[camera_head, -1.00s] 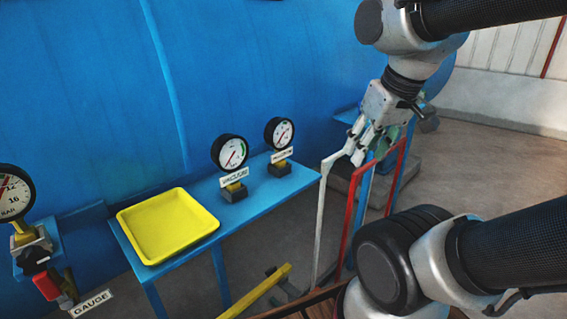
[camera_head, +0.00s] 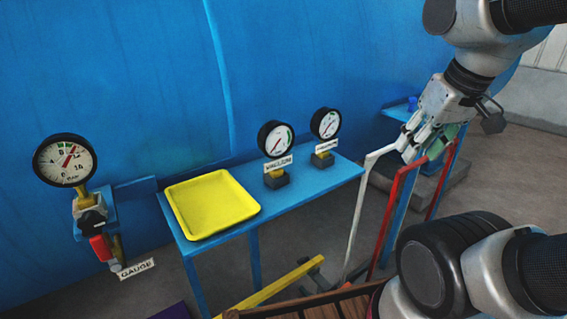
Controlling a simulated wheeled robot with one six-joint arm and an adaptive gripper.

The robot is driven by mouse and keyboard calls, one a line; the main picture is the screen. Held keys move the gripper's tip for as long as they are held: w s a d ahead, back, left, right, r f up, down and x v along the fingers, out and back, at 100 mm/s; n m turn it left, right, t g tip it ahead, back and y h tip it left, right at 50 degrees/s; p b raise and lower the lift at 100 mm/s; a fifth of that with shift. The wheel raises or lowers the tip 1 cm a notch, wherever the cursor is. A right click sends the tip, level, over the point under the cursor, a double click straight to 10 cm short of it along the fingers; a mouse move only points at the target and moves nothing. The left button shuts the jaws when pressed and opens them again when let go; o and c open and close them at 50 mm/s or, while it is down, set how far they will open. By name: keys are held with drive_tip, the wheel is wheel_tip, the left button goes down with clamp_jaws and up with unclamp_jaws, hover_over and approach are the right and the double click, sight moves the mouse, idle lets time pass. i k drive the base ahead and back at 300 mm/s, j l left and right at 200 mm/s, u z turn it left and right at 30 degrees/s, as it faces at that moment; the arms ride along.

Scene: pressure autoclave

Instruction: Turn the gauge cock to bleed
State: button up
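The gauge cock (camera_head: 93,217) is at the left of the head view, on a blue bracket below a round dial gauge (camera_head: 66,160). Its red handle (camera_head: 101,247) hangs downward, beside a white tag (camera_head: 137,268) reading GAUGE. The dial's red needle points to the upper right. My gripper (camera_head: 418,148) is at the upper right, far from the cock, above and near the white and red bars. Its fingers partly overlap in this view, and I cannot tell whether they are open or shut. I see nothing clearly held.
A blue shelf (camera_head: 285,204) carries a yellow tray (camera_head: 212,204) and two small gauges (camera_head: 275,141) (camera_head: 325,124). A white bar (camera_head: 358,212) and a red bar (camera_head: 390,215) stand right of the shelf. A yellow beam (camera_head: 270,289) lies low in front. The blue vessel wall (camera_head: 120,80) fills the back.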

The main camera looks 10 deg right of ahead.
sight(100, 246)
drive_tip(key=u, duration=1.45)
